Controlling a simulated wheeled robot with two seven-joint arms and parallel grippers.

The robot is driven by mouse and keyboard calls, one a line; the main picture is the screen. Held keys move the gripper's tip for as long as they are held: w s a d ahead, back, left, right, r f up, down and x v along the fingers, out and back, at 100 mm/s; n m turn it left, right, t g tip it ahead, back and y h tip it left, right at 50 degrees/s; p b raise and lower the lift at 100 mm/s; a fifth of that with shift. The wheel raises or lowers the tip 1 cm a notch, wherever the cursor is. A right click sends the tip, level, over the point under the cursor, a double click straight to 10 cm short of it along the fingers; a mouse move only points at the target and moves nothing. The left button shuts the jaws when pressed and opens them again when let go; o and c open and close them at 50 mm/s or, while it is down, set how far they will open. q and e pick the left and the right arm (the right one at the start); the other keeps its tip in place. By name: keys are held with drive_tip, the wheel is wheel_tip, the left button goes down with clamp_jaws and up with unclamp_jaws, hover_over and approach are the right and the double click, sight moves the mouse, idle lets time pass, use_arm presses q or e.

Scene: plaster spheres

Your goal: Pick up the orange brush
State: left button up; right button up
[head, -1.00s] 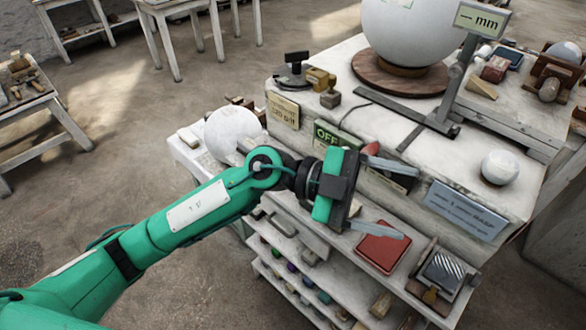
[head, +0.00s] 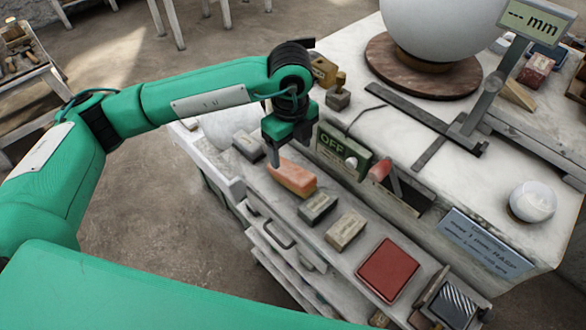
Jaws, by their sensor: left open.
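The orange brush (head: 292,178) lies on the shelf ledge along the front of the white workbench. I cannot tell whether the visible finger touches the brush. My right gripper is out of view.
Grey and tan blocks (head: 346,230) and a red pad (head: 388,270) lie along the same ledge. A green OFF box (head: 343,150) stands close to the right of the gripper. A large white sphere (head: 440,30) rests on a wooden turntable (head: 385,70) behind.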

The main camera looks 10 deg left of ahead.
sight(292, 170)
use_arm(q)
wheel_tip(292, 170, down, 5)
drive_tip(key=shift+w+r+p, duration=0.1)
drive_tip(key=shift+r+p, duration=0.05)
drive_tip(key=shift+p, duration=0.4)
drive_tip(key=shift+w+f, duration=0.1)
drive_tip(key=shift+f, duration=0.25)
drive_tip(key=shift+f+p, duration=0.4)
drive_tip(key=shift+p, duration=0.05)
wheel_tip(292, 170, down, 3)
drive_tip(key=shift+w+f+p, duration=0.1)
drive_tip(key=shift+f+p, duration=0.1)
drive_tip(key=shift+p, duration=0.75)
drive_tip(key=shift+f, duration=0.6)
drive_tip(key=c, duration=1.2)
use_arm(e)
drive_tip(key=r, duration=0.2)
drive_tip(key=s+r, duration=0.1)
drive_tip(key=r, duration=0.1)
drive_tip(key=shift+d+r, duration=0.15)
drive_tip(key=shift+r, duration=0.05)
use_arm(q)
drive_tip(key=shift+r, duration=0.1)
